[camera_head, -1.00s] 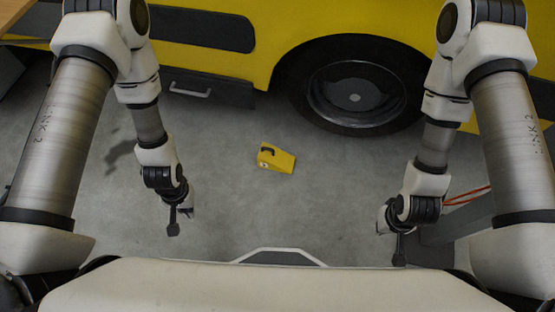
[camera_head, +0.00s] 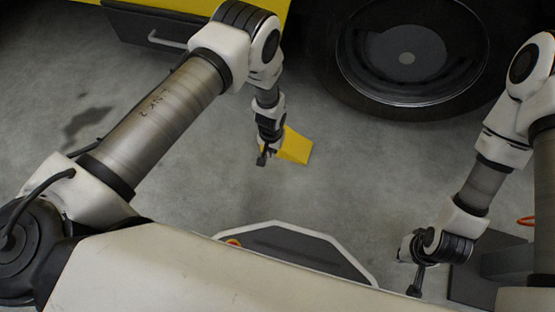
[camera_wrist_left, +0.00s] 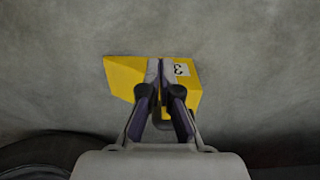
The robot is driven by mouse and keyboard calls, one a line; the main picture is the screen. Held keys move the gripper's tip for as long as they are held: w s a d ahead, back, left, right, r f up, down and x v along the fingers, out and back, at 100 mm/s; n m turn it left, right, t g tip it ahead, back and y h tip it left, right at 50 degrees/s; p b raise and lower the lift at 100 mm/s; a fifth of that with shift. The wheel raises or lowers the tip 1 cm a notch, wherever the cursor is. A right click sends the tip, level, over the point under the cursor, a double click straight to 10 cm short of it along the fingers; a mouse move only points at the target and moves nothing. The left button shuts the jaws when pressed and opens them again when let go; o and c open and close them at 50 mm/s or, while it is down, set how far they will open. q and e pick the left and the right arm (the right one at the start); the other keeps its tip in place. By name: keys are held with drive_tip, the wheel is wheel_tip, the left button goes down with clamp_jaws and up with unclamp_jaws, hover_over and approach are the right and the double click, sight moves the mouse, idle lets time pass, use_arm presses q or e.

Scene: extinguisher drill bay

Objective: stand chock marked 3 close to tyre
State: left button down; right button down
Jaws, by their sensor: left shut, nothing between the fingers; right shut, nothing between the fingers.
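The yellow chock (camera_head: 296,147) lies on the grey floor, partly hidden behind my left gripper (camera_head: 262,160). In the left wrist view the chock (camera_wrist_left: 126,76) shows a white label with a 3, and the shut fingers of my left gripper (camera_wrist_left: 161,66) appear over its middle. Whether they touch it I cannot tell. The tyre (camera_head: 335,75) of the yellow vehicle stands at the upper right, apart from the chock. My right gripper (camera_head: 414,290) is shut and empty at the lower right, far from the chock.
The yellow vehicle's side, with a dark step box (camera_head: 145,28) and its handle, is at the top left. A dark plate (camera_head: 470,283) lies by my right arm. The floor between chock and tyre is clear.

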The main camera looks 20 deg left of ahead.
sight(288, 139)
use_arm(q)
wheel_tip(288, 139, down, 10)
drive_tip(key=b, duration=0.6)
drive_tip(key=w+b, duration=0.2)
drive_tip(key=w, duration=0.1)
drive_tip(key=shift+w+r, duration=0.1)
drive_tip(key=shift+w, duration=0.15)
drive_tip(key=shift+w+r, duration=0.1)
drive_tip(key=shift+w, duration=0.15)
